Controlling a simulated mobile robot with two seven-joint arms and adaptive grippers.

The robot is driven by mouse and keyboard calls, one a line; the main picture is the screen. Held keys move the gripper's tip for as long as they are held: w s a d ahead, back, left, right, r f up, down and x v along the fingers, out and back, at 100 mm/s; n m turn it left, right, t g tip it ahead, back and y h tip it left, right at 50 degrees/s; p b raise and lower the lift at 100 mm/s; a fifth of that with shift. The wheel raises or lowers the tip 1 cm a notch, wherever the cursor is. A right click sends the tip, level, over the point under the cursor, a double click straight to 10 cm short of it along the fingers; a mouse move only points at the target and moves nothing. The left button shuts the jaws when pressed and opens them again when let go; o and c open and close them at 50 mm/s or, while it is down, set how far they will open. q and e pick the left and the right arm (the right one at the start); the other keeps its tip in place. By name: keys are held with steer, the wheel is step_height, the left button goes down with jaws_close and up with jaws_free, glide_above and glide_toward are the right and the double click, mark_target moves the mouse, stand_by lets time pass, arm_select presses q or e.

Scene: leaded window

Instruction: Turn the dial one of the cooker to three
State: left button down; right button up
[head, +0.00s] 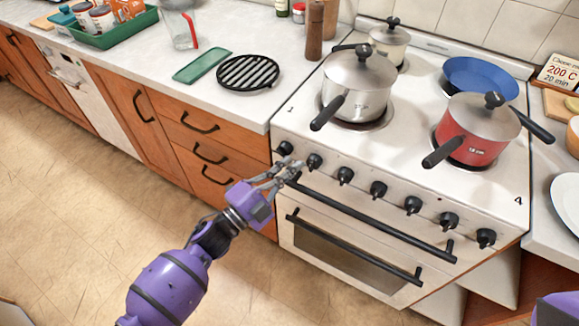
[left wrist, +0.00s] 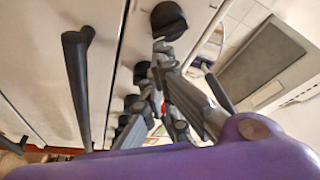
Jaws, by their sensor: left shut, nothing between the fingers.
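The white cooker (head: 400,140) has a row of several black dials along its front panel. The leftmost dial (head: 285,147) sits below the printed "1"; its pointer setting is too small to read. A second dial (head: 314,160) is just right of it. My left gripper (head: 292,170) is shut and empty, in front of the panel just below and between these two dials. I cannot tell whether it touches the cooker. In the left wrist view, the fingers (left wrist: 165,62) show beside a black dial (left wrist: 168,20), with more dials beyond.
A black rail handle (head: 365,215) runs below the dials, above the oven door handle (head: 350,245). A steel pot (head: 357,90) and a red pot (head: 475,130) stand on the hob, handles pointing to the front. Wooden drawers (head: 205,150) are left of the cooker; the floor is clear.

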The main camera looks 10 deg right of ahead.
arm_select(q)
steer(key=shift+f+m+g, duration=0.3)
steer(key=shift+m, duration=0.55)
steer(key=shift+f+m+g, duration=0.25)
steer(key=shift+m+g, duration=0.05)
steer(key=shift+m, duration=0.55)
steer(key=shift+w+a+f+m+g+y+p, duration=0.15)
steer(key=shift+f+m+g+y+p, duration=0.15)
steer(key=shift+m, duration=0.65)
steer(key=shift+a+f+m+g+y+p, duration=0.1)
steer(key=shift+f+m+g+y+p, duration=0.2)
steer(key=shift+m, duration=0.65)
stand_by(4.4)
